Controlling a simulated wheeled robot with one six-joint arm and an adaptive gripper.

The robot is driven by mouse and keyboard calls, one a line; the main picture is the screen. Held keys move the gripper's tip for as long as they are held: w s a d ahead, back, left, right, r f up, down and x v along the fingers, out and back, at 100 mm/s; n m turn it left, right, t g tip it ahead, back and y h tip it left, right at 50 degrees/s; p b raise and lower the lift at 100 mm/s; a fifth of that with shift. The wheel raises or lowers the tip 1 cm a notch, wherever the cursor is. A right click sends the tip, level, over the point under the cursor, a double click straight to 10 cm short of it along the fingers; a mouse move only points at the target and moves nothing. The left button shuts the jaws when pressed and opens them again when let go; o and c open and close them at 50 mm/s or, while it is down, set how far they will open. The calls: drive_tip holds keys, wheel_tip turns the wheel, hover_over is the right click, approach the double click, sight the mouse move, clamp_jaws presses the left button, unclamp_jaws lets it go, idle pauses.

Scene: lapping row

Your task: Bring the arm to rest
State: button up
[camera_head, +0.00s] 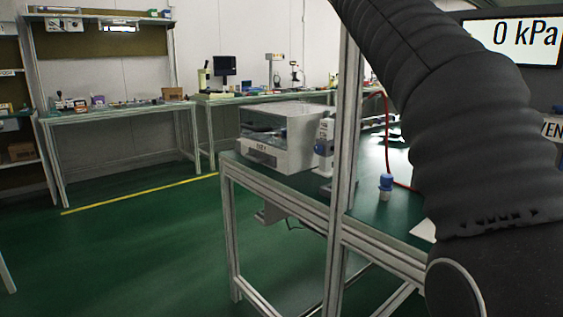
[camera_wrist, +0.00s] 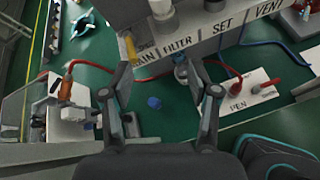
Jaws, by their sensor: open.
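My gripper (camera_wrist: 163,108) is open in the wrist view, its two dark fingers apart with nothing held between them. It hangs over the green bench top, in front of a grey panel (camera_wrist: 180,52) with labels such as FILTER, SET and VENT. A blue cap-like part (camera_wrist: 154,102) shows on the bench between the fingers. My dark, sleeved arm fills the right side of the head view and hides part of the bench; my gripper is out of that view.
A display (camera_head: 520,42) reads 0 kPa at the upper right. A grey boxy machine (camera_head: 285,135) stands on the near bench by an upright metal post (camera_head: 345,110). A blue-topped fitting (camera_head: 386,183) stands by a red hose. Open green floor (camera_head: 140,250) lies at left.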

drive_tip(key=s+a+f+m+y, duration=0.3)
drive_tip(key=s+f+m, duration=0.4)
drive_tip(key=f, duration=0.7)
drive_tip(key=s+a+f+m+y+p, duration=0.1)
drive_tip(key=s+a+f+m+y, duration=0.3)
drive_tip(key=s+f+m, duration=0.3)
drive_tip(key=s+a+f+m+y, duration=0.3)
drive_tip(key=s+f, duration=0.8)
drive_tip(key=f, duration=0.9)
drive_tip(key=a+m, duration=0.2)
drive_tip(key=m, duration=0.1)
drive_tip(key=shift+s+a+f+m+g+y, duration=0.2)
drive_tip(key=shift+f+m+g+y, duration=0.1)
drive_tip(key=shift+f+m+y, duration=0.1)
